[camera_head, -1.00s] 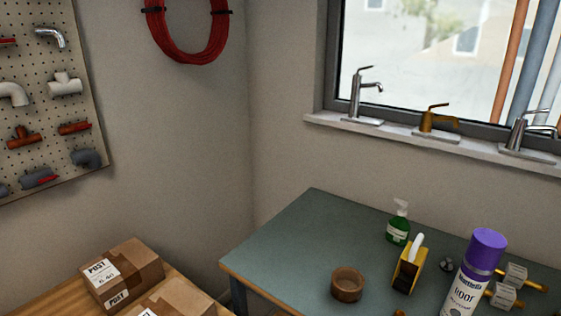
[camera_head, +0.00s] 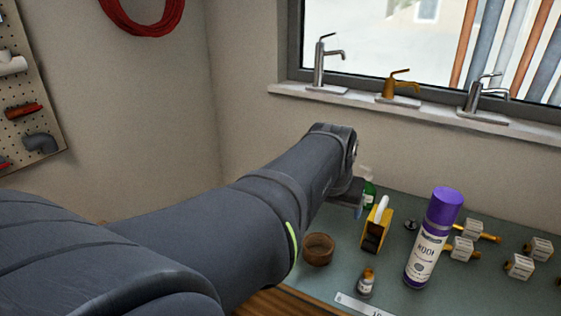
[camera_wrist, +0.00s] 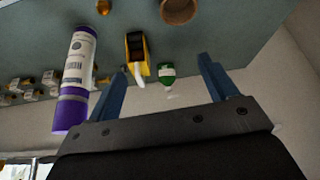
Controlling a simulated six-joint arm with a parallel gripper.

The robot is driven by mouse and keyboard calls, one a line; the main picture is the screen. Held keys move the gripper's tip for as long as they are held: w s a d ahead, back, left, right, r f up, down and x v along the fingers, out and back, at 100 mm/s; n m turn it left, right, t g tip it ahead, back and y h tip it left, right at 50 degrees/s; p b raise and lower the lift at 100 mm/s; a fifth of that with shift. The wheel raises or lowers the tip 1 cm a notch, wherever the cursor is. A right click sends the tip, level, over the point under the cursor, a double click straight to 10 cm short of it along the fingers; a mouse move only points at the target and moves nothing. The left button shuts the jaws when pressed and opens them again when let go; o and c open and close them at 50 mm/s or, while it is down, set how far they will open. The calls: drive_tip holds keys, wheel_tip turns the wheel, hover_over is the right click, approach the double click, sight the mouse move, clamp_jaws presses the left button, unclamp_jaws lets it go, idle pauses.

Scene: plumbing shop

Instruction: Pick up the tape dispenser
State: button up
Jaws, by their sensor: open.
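The tape dispenser, which I take to be the yellow and black block with a white upper part (camera_head: 376,228), stands on the blue-green table. In the wrist view the tape dispenser (camera_wrist: 136,52) is upper centre, between the blue fingers and nearer the left one. My gripper (camera_wrist: 163,67) is open, with nothing between its fingers in its grasp. In the head view my arm reaches in from the left and my gripper (camera_head: 350,192) is partly hidden, above the table and up-left of the dispenser, apart from it.
A green bottle (camera_wrist: 166,72) stands beside the dispenser, partly behind my gripper in the head view. A brown ring-shaped object (camera_head: 318,248), a small amber bottle (camera_head: 366,282) and a purple-capped spray can (camera_head: 428,240) surround it. Several boxed brass fittings (camera_head: 463,247) lie right.

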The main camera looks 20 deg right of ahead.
drive_tip(key=w+d+m, duration=0.1)
drive_tip(key=w+d, duration=0.4)
drive_tip(key=d, duration=0.5)
drive_tip(key=g, duration=0.1)
approach(383, 202)
drive_tip(key=shift+m, duration=0.4)
drive_tip(key=x, duration=0.8)
drive_tip(key=shift+x, duration=3.25)
drive_tip(key=shift+w+d+r, duration=0.1)
drive_tip(key=shift+d+r, duration=0.05)
drive_tip(key=shift+r, duration=0.05)
clamp_jaws()
